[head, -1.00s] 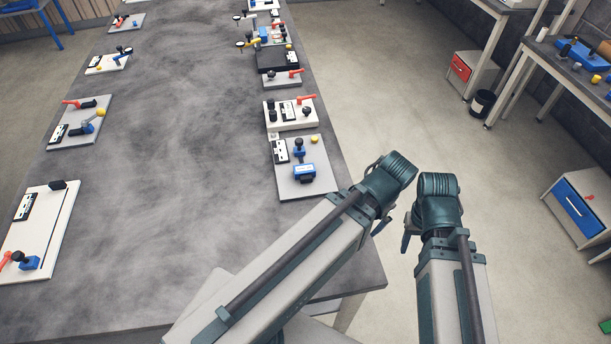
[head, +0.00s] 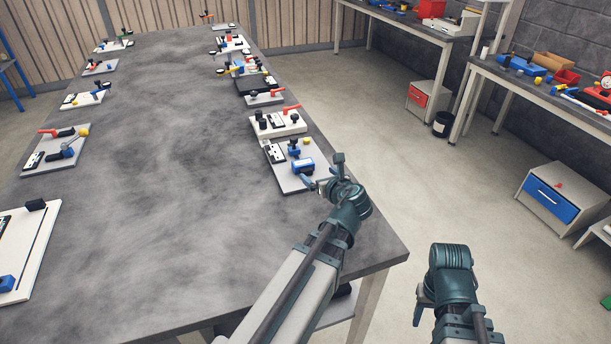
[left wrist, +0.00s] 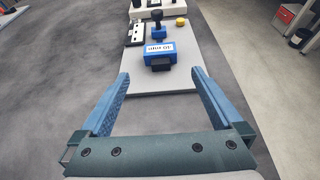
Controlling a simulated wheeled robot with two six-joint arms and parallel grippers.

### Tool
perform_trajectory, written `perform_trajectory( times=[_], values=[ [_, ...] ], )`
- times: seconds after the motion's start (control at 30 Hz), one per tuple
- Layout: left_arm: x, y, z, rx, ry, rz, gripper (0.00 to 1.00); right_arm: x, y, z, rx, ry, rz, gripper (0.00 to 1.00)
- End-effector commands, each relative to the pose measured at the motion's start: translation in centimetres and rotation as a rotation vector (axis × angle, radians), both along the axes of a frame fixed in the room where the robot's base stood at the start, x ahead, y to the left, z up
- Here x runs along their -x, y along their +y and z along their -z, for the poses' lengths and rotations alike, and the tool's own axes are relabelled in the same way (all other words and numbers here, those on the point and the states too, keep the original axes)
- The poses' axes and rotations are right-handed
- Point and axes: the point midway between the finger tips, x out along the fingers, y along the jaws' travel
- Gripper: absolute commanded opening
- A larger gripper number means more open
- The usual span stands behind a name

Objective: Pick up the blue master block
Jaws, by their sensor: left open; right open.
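The blue master block (head: 303,166) sits on a grey base plate (head: 294,185) near the table's right edge. In the left wrist view the block (left wrist: 159,53) carries a white label with dark print and has a black piece at its near side. My left gripper (head: 324,174) is open and empty beside the block in the head view. In the left wrist view its blue fingers (left wrist: 160,88) are spread wide, with the block ahead, beyond the fingertips and between their lines. My right gripper (head: 419,306) hangs off the table at the lower right, its fingers only partly visible.
On the same plate are a black knob on a blue base (left wrist: 156,17), a yellow button (left wrist: 181,22) and a black-and-white label piece (left wrist: 135,33). A white fixture (head: 278,124) with a red lever stands just behind. Open table lies to the left.

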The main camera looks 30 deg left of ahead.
Motion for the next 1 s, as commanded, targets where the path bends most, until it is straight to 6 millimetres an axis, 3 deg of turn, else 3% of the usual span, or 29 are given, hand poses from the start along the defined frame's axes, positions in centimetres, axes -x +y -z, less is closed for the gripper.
perform_trajectory(
  times=[0.13,0.53,1.0],
  values=[
    [-0.7,0.7,0.5,0.002,0.0,-0.002,1.0,0.0,0.0,0.5,0.0,0.0,0.0,0.5],
    [-4.7,5.4,3.2,0.005,-0.001,-0.004,1.0,0.0,0.0,3.1,0.0,0.0,0.0,0.5],
    [-5.7,6.7,4.0,0.004,-0.001,-0.002,1.0,0.0,0.0,4.0,0.0,0.0,-0.001,0.5]
  ],
)
